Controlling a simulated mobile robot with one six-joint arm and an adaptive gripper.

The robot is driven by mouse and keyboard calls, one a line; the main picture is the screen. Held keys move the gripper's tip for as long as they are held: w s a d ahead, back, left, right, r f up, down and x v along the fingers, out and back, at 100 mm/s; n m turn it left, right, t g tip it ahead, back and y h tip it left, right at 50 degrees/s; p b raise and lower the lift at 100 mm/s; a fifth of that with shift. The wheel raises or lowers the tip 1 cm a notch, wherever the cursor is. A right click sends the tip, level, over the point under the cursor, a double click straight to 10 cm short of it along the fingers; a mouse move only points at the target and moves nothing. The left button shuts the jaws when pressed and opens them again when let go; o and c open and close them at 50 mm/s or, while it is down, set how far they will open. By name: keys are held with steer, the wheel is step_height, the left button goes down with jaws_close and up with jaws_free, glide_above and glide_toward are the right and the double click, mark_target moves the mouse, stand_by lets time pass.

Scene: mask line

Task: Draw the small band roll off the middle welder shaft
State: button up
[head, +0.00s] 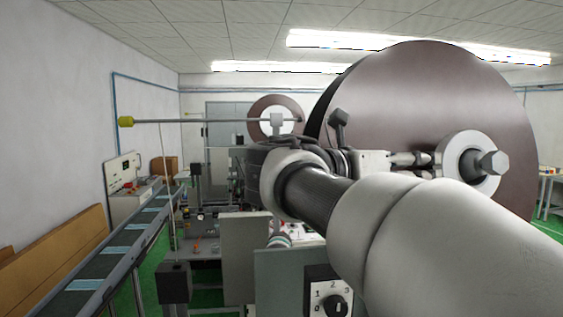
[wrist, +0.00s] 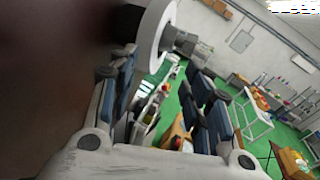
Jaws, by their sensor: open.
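A smaller brown roll with a pale centre (head: 262,106) stands upright in the head view, behind my wrist. Small banded rolls (head: 279,240) show low in the middle, partly hidden by my arm and a grey panel. I cannot tell which is the small band roll, and the middle welder shaft is not clearly made out. My gripper (head: 428,159) points right, in front of the big brown roll (head: 400,95), close to its white hub ring (head: 450,150). In the wrist view my gripper (wrist: 165,95) is open, with nothing seen held; the white ring (wrist: 148,40) is beyond the left finger.
The big roll fills the right side, with a metal shaft end (head: 494,163) jutting from its hub. A thin rod with a yellow end (head: 125,121) crosses at left. A conveyor (head: 100,260) runs along the left. A dial panel (head: 327,292) stands in front.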

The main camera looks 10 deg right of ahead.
mark_target(440, 167)
steer(key=x, duration=0.3)
steer(key=w+x, duration=0.1)
steer(key=x, duration=0.3)
steer(key=p+x, duration=0.1)
steer(key=x, duration=0.2)
steer(key=shift+w+d+f, duration=0.15)
steer(key=shift+w, duration=0.35)
steer(key=shift+w+d+f, duration=0.15)
steer(key=shift+w+d, duration=0.2)
steer(key=shift+d, duration=0.3)
steer(key=shift+p, duration=0.3)
steer(key=c, duration=0.5)
steer(key=o, duration=1)
steer(key=shift+d, duration=0.25)
steer(key=shift+a, duration=0.1)
